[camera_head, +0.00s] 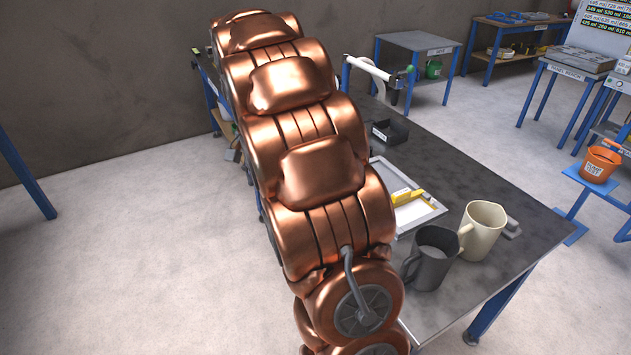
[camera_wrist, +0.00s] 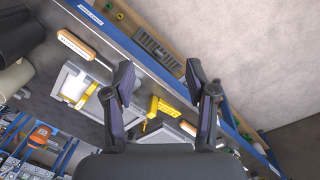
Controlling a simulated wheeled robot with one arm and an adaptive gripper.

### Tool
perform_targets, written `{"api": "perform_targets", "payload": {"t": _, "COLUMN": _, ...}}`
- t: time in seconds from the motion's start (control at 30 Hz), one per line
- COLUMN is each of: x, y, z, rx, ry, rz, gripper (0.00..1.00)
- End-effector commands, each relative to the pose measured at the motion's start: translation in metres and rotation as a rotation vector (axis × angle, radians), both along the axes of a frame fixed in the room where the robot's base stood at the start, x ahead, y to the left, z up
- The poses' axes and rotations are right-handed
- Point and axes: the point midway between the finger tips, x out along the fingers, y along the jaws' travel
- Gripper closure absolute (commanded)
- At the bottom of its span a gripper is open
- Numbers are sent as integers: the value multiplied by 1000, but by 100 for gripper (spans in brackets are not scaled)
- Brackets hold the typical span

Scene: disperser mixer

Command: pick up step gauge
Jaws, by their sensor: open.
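In the wrist view, a grey ribbed bar (camera_wrist: 158,52) lies on a brown wooden ledge beyond the blue table edge. It looks most like the step gauge, though I cannot be sure. My gripper (camera_wrist: 158,78) is open, its two dark fingers apart with nothing held. The bar appears beyond the fingertips, between them and slightly toward the left one; the distance is unclear. A yellow tool (camera_wrist: 160,107) also shows between the fingers, on the table. In the head view my copper arm hides my gripper, and I cannot make out the bar there.
The dark workbench (camera_head: 470,190) holds a grey mug (camera_head: 432,262), a cream mug (camera_head: 484,232), a tray (camera_head: 432,212) with a yellow-handled tool, and a black bin (camera_head: 390,132). A brown-handled tool (camera_wrist: 76,45) lies near the blue edge. Bare floor (camera_head: 120,250) is at left.

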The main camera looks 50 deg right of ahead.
Motion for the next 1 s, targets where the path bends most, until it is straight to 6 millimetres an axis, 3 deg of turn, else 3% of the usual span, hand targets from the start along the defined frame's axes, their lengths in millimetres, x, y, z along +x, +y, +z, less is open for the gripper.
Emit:
{"api": "perform_targets", "payload": {"t": 0.2, "x": 33, "y": -51, "z": -15, "rx": -17, "ry": -16, "rz": -158, "gripper": 44}}
{"api": "perform_targets", "payload": {"t": 0.43, "x": 58, "y": -103, "z": -35, "rx": -27, "ry": -29, "rz": -315, "gripper": 44}}
{"api": "perform_targets", "payload": {"t": 0.7, "x": 78, "y": -164, "z": -63, "rx": -31, "ry": -54, "rz": -498, "gripper": 44}}
{"api": "perform_targets", "payload": {"t": 1.0, "x": 87, "y": -226, "z": -99, "rx": -23, "ry": -80, "rz": -688, "gripper": 44}}
